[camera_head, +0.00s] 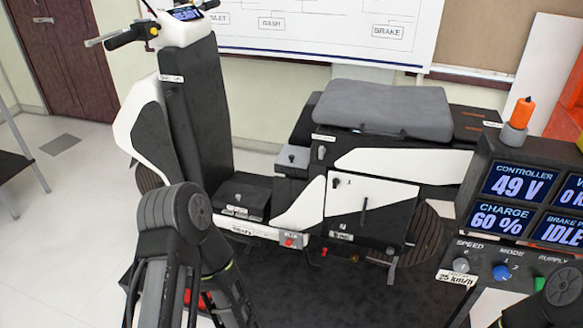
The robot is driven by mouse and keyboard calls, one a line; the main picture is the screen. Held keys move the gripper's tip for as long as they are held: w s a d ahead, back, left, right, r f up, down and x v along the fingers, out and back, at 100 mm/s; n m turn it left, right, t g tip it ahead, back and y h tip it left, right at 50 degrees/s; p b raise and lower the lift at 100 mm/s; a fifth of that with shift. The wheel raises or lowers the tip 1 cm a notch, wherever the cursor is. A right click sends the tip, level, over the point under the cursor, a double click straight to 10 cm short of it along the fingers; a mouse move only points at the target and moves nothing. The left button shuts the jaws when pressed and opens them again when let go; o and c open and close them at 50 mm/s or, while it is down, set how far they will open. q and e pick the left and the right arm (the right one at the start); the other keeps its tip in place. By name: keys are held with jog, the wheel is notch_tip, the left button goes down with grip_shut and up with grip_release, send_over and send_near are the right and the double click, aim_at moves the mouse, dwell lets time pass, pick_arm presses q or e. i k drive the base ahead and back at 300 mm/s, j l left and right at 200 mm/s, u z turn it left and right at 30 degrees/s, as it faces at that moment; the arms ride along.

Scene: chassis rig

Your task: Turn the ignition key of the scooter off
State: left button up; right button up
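The scooter (195,100) is black and white and stands on a dark mat, handlebar at the upper left. Its small dash screen (187,14) is lit and appears to read READY. A small lock or key-like fitting (321,152) sits on the black side panel below the seat, under a white label. Another small dark fitting (336,182) is on the white side panel. I cannot tell for sure which is the ignition key or how it is turned. My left arm rises at the lower left, in front of the scooter; part of my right arm shows at the lower right corner. Neither gripper's fingers show.
A console (480,222) at the right has lit screens reading 49 V and 60 %, with knobs below. An orange-tipped beacon (523,112) stands on it. A whiteboard (330,30) hangs behind. Bare floor (70,230) lies at the left.

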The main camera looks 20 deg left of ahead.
aim_at(172, 90)
jog(key=u, duration=1.3)
jog(key=i+j, duration=1.3)
jog(key=j, duration=0.2)
jog(key=i+j, duration=0.6)
jog(key=j, duration=0.15)
jog(key=i+l+z, duration=0.05)
